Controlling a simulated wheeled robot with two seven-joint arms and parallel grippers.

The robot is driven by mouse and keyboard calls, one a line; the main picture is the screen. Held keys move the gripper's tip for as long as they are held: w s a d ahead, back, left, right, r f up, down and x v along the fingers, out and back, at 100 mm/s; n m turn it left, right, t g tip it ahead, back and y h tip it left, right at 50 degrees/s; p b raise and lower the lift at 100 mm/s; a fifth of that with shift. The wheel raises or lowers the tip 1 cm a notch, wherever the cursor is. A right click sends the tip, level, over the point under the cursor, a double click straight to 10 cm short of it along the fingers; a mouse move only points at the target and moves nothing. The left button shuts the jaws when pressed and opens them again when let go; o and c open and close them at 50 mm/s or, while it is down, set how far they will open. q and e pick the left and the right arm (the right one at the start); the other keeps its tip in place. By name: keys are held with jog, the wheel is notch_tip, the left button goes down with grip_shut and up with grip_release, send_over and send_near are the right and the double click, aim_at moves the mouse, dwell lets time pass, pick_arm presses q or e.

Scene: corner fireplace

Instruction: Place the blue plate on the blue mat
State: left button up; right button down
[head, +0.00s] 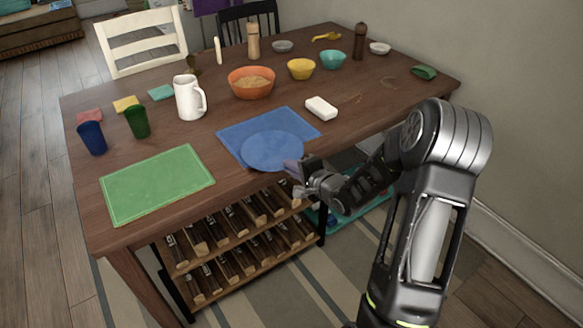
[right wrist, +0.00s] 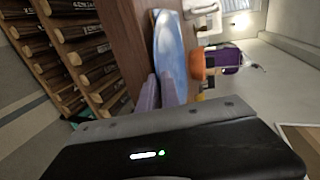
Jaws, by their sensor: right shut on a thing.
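The blue plate (head: 272,151) is over the front part of the blue mat (head: 247,124) in the head view and covers much of it. The plate's near edge reaches past the mat's front edge; whether it touches the mat or hangs just above I cannot tell. My right gripper (head: 296,168) is shut on the plate's near right rim, at the table's front edge. In the right wrist view the blue plate (right wrist: 168,48) shows nearly edge-on, with the fingers of my right gripper (right wrist: 160,94) at its rim. My left gripper is not in view.
A green mat (head: 157,184) lies to the left on the table (head: 200,146). A white block (head: 321,107) lies right of the blue mat. An orange bowl (head: 251,83), a white pitcher (head: 189,98) and several cups and bowls stand behind. A wine rack (head: 235,240) is below the table.

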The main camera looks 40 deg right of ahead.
jog(key=c, duration=1.6)
grip_release()
jog(key=shift+o, duration=0.2)
jog(key=p+v, duration=0.1)
jog(key=v, duration=1.1)
